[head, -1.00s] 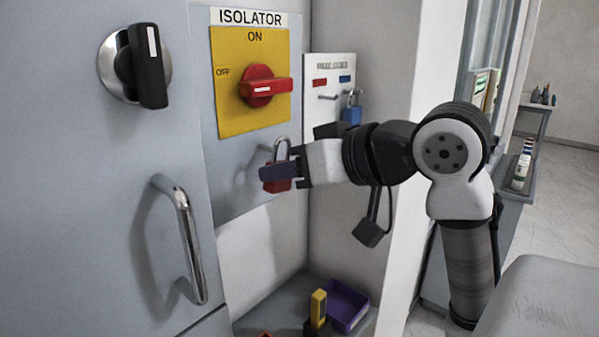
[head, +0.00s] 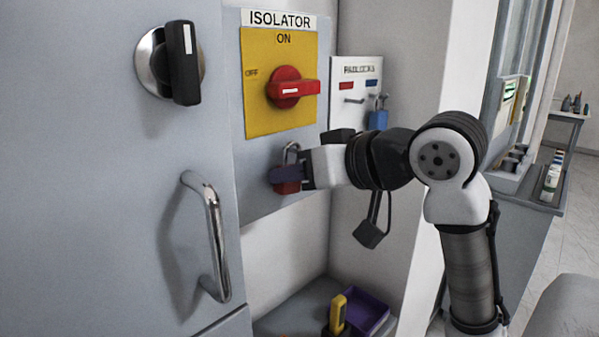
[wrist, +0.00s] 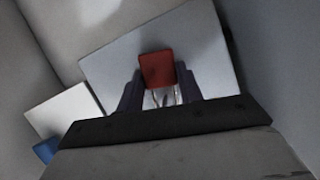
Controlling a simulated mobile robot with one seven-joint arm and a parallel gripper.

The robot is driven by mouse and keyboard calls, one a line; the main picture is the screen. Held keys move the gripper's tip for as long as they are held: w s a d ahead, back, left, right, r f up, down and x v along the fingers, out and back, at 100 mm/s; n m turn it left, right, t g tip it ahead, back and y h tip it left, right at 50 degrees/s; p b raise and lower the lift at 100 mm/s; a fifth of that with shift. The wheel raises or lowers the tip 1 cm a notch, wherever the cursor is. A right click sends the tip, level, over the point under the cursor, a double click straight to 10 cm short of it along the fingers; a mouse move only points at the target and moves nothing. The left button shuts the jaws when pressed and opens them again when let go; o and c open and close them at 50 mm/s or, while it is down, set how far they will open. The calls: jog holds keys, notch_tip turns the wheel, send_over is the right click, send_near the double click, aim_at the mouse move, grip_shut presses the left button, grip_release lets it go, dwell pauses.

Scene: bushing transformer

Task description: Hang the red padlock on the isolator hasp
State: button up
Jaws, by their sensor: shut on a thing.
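My gripper (head: 287,174) is shut on the red padlock (head: 288,187), in front of the grey panel below the yellow isolator plate (head: 252,112). The padlock hangs upright, with its grey shackle (head: 291,149) above the dark fingers. In the wrist view the red padlock body (wrist: 157,70) sits between both fingers, with the shackle toward the camera side.
A white padlock board (head: 355,70) with a blue padlock (head: 378,120) hangs right of the panel. A chrome door handle (head: 213,240) sticks out at left, below a black knob (head: 184,62). A purple tray (head: 365,315) and a yellow tool (head: 338,315) lie below.

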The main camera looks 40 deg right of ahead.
dwell(0.3)
jog(key=o, duration=1.1)
jog(key=b+v, duration=0.3)
jog(key=v, duration=1.1)
jog(key=shift+f, duration=0.15)
